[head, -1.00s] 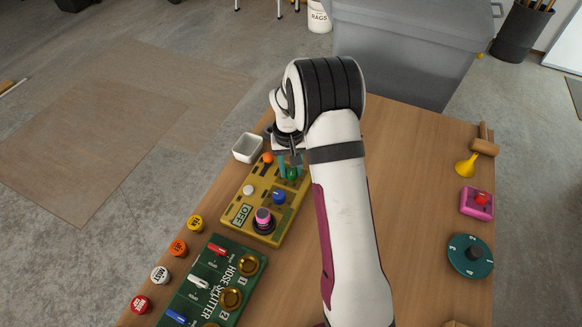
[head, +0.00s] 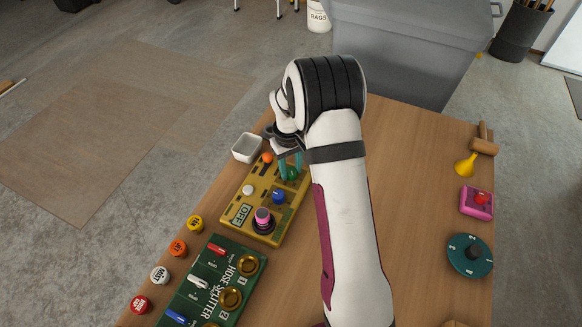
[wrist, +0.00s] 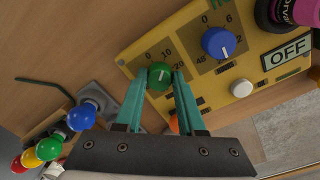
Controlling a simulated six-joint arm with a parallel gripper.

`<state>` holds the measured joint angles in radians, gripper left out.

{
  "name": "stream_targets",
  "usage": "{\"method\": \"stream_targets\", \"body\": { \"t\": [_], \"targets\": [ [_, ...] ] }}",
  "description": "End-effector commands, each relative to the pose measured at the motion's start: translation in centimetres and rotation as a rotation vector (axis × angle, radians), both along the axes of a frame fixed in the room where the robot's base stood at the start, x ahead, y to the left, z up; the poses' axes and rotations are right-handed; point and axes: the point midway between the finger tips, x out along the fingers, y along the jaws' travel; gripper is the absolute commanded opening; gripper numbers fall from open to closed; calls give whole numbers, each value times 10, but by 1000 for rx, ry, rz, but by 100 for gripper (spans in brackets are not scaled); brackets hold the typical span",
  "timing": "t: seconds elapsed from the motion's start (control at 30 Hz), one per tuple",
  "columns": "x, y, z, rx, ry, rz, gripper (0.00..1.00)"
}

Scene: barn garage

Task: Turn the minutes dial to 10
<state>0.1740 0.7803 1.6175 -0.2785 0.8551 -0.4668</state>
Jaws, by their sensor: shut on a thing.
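The yellow control panel (head: 236,208) lies on the wooden table. It carries a green dial (wrist: 159,75) with marks 0, 10 and a partly covered 20 around it. The dial's white line points up the wrist picture, roughly toward the 10. My gripper (wrist: 160,76) is shut on the green dial, one teal finger at each side. In the head view the green dial (head: 292,174) is partly hidden by the fingers. A blue dial (wrist: 219,42) with marks including 0, 6 and 48 sits beside it.
A pink-topped knob (head: 263,217), white button (head: 248,190) and orange knob (head: 267,157) are on the panel. A white tray (head: 247,148) stands by its far end. A green hose splitter board (head: 214,281) lies nearer.

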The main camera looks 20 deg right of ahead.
Motion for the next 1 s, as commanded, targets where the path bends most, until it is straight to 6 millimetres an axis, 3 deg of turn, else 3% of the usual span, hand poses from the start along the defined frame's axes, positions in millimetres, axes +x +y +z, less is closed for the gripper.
{"method": "stream_targets", "body": {
  "t": [0.2,0.23,0.4,0.77,0.87,1.0],
  "targets": [
    [1,0,0,-2,-3,1,0],
    [1,0,0,-2,-3,1,40],
    [1,0,0,-1,-2,0,68],
    [1,0,8,-1,-4,0,68],
    [1,1,27,-1,-6,-1,68],
    [1,2,71,-1,-8,-1,68]
  ]
}}
